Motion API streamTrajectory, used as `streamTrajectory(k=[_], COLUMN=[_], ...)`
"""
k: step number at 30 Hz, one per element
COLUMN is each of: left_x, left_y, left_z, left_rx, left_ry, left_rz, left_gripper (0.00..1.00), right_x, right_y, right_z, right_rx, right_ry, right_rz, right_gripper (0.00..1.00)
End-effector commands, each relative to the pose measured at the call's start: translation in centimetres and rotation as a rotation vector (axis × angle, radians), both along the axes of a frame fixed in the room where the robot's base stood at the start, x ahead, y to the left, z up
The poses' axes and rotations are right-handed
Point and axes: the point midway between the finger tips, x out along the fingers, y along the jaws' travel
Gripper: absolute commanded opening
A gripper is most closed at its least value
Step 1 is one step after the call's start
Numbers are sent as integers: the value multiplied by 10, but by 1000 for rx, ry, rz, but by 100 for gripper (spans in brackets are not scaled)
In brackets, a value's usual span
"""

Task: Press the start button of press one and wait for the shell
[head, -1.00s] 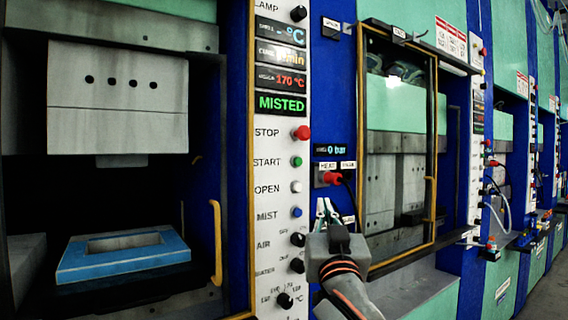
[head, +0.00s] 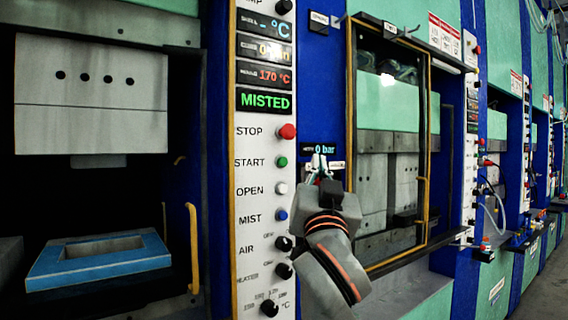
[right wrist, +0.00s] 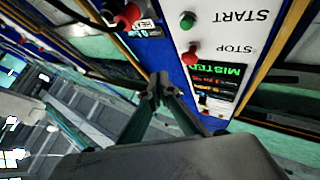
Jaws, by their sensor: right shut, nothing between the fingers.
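The green start button (head: 282,162) sits on the white control panel of the near press, beside the word START. It also shows near the top of the right wrist view (right wrist: 187,20). The panel display (head: 265,101) reads MISTED in green. My right gripper (head: 319,160) is shut and empty, in front of the blue post just right of the panel, at about the height of the start button in the picture and apart from it. The press (head: 92,95) stands open, with a blue frame (head: 98,262) on its lower plate. My left gripper is out of view.
The red stop button (head: 287,131) is directly above start; the white open button (head: 281,188) and blue mist button (head: 281,215) are below. A yellow handle (head: 193,245) stands left of the panel. A second press with a yellow-framed door (head: 428,150) is at right.

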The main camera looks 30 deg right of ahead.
Motion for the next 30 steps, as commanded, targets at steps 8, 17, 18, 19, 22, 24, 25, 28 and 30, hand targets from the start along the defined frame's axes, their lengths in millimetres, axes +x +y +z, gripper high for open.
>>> streamTrajectory(k=[8, 17, 18, 19, 22, 24, 25, 28, 30], left_x=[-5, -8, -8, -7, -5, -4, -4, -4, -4], left_y=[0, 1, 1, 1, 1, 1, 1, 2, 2], left_z=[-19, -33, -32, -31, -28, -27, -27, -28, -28], left_rx=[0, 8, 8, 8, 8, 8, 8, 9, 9], left_ry=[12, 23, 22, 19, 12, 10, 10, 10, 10], left_rz=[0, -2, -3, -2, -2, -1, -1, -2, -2], left_gripper=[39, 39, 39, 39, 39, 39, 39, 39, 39], right_x=[29, 67, 71, 73, 80, 83, 84, 86, 86], right_y=[2, 5, 5, 6, 6, 7, 7, 7, 7], right_z=[-4, -2, -1, -1, 0, 0, 0, 0, 0], right_rx=[-3, 0, 1, 1, 0, 0, -1, -1, -1], right_ry=[3, 4, 3, 2, 1, 1, 0, 0, 0], right_rz=[-1, 0, 0, 0, 0, 1, 1, 1, 1], right_gripper=[0, 0, 0, 0, 0, 0, 0, 0, 0])
